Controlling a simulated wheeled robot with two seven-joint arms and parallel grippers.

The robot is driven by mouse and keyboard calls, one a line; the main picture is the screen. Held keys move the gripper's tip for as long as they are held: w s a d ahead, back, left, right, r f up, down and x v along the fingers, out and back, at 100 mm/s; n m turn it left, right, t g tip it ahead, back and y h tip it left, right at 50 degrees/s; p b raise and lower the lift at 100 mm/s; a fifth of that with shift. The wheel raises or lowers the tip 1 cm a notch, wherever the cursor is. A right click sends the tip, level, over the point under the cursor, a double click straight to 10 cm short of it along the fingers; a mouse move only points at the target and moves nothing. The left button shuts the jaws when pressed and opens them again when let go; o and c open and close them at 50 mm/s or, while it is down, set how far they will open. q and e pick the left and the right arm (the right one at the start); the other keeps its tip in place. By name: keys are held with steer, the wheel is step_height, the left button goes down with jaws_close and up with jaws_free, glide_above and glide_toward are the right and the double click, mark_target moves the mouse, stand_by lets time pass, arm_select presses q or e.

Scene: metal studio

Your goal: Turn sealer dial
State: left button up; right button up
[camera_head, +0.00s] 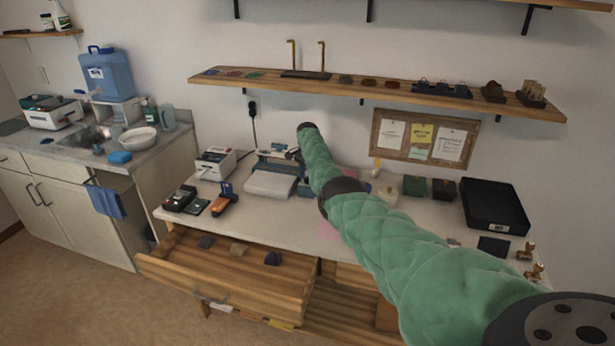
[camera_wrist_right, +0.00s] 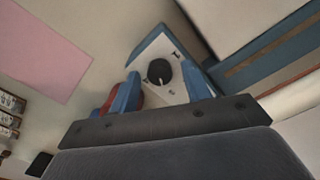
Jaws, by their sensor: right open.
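The sealer (camera_head: 270,182) is a pale, blue-edged machine on the workbench, partly behind my right arm. In the right wrist view, its dial (camera_wrist_right: 160,71) is a round black knob on a white panel (camera_wrist_right: 176,92) with small dark marks. My right gripper (camera_wrist_right: 160,90) is open, its two blue fingers on either side of the dial's line. The dial appears just beyond the fingertips; I cannot tell whether they touch it. In the head view the right gripper (camera_head: 293,155) is small and partly hidden. My left gripper is not in view.
The workbench (camera_head: 260,214) also holds a white device (camera_head: 215,163), a black card terminal (camera_head: 179,198), an orange-and-blue tool (camera_head: 221,199) and a black tray (camera_head: 495,206). An open drawer (camera_head: 180,277) juts out in front. A shelf (camera_head: 330,83) hangs above.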

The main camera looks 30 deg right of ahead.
steer(key=shift+c, duration=0.2)
steer(key=c, duration=1)
steer(key=shift+o, duration=0.2)
